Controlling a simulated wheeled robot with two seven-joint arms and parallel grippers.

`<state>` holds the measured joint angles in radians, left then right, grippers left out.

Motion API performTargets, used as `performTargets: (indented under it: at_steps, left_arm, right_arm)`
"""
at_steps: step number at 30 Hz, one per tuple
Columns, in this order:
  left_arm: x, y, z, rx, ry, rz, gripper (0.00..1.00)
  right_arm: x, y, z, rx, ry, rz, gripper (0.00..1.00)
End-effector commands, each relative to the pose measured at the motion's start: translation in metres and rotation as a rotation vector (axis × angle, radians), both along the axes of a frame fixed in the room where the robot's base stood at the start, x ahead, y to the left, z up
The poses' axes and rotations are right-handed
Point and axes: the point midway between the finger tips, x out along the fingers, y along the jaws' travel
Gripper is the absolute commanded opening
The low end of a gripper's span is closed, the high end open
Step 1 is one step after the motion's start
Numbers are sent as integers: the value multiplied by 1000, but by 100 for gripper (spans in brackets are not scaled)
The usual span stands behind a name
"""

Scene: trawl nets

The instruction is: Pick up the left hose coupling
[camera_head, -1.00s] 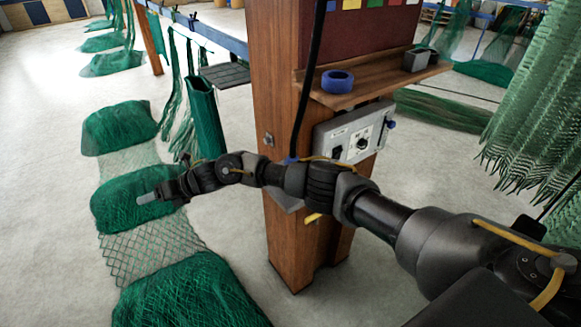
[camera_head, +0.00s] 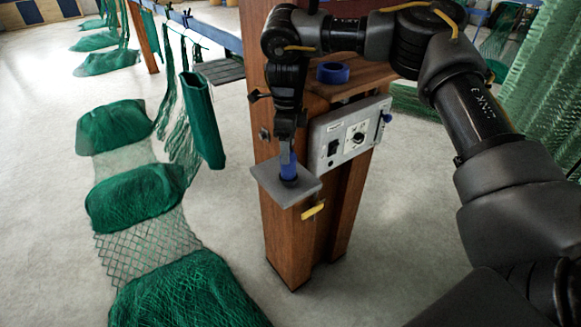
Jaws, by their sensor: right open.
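A blue hose coupling (camera_head: 289,167) stands upright on a small grey plate (camera_head: 302,191) fixed to the wooden post. Only one coupling shows clearly. My right gripper (camera_head: 288,150) points down at the coupling's top, with its jaws open. The fingertips overlap the coupling in the picture; whether they touch it I cannot tell. The arm hides the coupling's upper end and the hose. My left gripper is not in view.
The wooden post (camera_head: 290,245) stands right behind the plate. A grey control box (camera_head: 349,134) is close on the right, below a shelf with blue tape (camera_head: 332,72). A yellow tag (camera_head: 313,209) hangs under the plate. Green nets (camera_head: 130,197) lie on the floor at left.

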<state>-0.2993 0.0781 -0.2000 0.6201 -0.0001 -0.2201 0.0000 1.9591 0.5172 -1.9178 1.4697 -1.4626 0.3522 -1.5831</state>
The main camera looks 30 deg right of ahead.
Motion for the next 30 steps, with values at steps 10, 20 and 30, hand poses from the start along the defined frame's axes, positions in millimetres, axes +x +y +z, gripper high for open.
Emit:
performTargets:
  at_steps: [10, 20, 30]
  left_arm:
    - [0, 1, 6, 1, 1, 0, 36]
    - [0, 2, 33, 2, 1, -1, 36]
    - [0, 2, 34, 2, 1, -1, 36]
  right_arm:
    - [1, 0, -23, 2, -1, -1, 63]
    - [2, -1, -62, 1, 1, -1, 63]
    - [2, -1, -75, 2, -3, -1, 63]
